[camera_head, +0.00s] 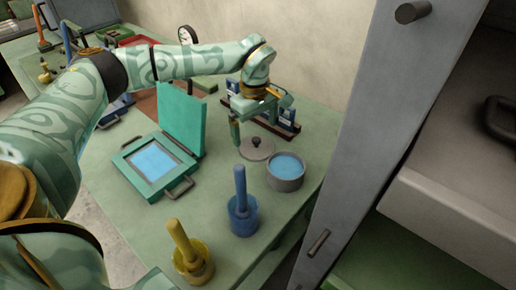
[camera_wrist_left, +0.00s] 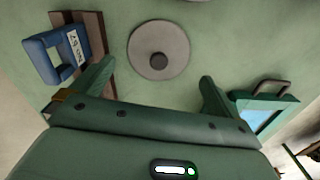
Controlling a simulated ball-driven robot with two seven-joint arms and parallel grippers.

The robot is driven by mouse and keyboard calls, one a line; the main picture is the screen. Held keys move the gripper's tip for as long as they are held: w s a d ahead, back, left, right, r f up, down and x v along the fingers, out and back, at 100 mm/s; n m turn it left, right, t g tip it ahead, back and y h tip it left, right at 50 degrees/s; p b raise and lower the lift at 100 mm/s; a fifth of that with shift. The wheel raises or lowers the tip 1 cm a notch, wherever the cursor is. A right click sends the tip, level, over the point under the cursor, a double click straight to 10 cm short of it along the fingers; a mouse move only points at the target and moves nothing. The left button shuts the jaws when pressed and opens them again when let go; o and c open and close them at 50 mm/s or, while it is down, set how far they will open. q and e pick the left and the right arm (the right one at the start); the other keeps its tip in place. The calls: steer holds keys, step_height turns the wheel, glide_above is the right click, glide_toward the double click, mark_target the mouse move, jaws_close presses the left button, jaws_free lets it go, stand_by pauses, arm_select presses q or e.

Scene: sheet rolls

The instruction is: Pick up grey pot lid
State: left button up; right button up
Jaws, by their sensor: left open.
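The grey pot lid (camera_head: 257,149) is a flat round disc with a dark knob. It lies on the green table, just left of a grey pot (camera_head: 286,185) with blue contents. In the left wrist view the lid (camera_wrist_left: 172,38) shows whole, ahead of and between my fingertips. My left gripper (camera_head: 261,122) is open and empty above the table at the lid; it also shows in the left wrist view (camera_wrist_left: 156,74). No contact with the lid is visible. My right gripper is not in view.
A green hinged frame (camera_head: 140,180) with a blue panel stands open at left. A blue pot with handle (camera_head: 243,215) and a yellow one (camera_head: 192,262) stand in front. A brown rack (camera_head: 268,122) with blue items lies behind my gripper. A grey cabinet (camera_head: 375,120) bounds the right.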

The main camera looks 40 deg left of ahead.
mark_target(257, 140)
arm_select(q)
steer(key=f+b, duration=0.2)
steer(key=f, duration=0.3)
steer(key=shift+w+d+f+b, duration=0.1)
steer(key=shift+d+f+b, duration=0.05)
steer(key=shift+d+b, duration=0.2)
steer(key=shift+a, duration=0.1)
steer(key=c, duration=0.7)
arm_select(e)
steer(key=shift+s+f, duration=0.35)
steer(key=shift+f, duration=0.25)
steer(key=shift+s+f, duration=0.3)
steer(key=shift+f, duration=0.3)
arm_select(q)
steer(key=shift+r, duration=0.25)
